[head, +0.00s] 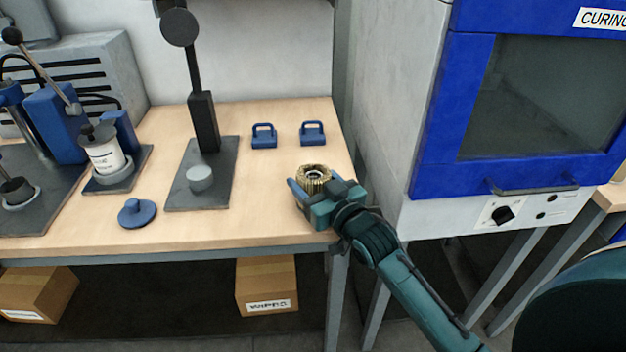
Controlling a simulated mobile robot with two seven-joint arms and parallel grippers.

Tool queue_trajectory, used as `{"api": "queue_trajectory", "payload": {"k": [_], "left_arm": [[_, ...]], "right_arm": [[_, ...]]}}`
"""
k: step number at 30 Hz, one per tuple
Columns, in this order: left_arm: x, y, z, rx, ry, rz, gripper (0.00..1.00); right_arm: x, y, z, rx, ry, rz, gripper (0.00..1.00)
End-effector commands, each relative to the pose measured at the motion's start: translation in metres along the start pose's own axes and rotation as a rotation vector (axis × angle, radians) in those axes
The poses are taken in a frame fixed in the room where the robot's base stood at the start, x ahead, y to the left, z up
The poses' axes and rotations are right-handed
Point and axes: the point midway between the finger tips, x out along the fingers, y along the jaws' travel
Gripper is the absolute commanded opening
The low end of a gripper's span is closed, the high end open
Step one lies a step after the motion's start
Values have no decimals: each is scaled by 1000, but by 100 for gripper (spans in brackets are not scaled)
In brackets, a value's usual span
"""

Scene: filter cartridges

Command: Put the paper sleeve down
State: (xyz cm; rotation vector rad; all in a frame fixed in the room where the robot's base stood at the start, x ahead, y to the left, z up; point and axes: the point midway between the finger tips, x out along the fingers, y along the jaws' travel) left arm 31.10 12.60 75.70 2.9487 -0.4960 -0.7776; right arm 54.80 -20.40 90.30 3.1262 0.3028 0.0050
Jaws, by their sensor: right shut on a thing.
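The paper sleeve (315,174) is a short tan pleated ring with a dark centre opening, upright over the right part of the wooden workbench. My right gripper (313,188) reaches in from the lower right and is shut on the sleeve, with a finger on its left side. The gripper hides the sleeve's lower edge, so I cannot tell whether it touches the bench top (262,222). My left gripper is not in view.
Two blue clamps (264,136) (312,133) stand behind the sleeve. A grey press stand (184,192), a blue knobbed disc (137,213) and a white canister (106,155) are to the left. A blue curing oven (540,100) stands right. Bench in front of the stand is clear.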

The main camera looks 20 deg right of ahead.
Motion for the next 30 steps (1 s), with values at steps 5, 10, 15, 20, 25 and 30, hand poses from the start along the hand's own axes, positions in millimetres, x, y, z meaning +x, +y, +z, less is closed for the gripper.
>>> {"api": "queue_trajectory", "payload": {"k": [5, 10, 15, 20, 25, 30], "left_arm": [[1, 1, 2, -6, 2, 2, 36], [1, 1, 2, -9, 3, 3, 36], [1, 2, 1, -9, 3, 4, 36], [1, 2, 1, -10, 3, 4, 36], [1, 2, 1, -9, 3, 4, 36], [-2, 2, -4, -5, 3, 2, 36]], "right_arm": [[0, 0, 8, 0, -6, 0, 36], [-1, 0, 14, 1, -14, 0, 36], [-1, 0, 14, 1, -13, 0, 74], [0, 0, 11, 1, -8, 0, 84], [0, 0, 10, 0, -5, 0, 84], [0, 0, -4, 0, -2, 0, 84]]}}
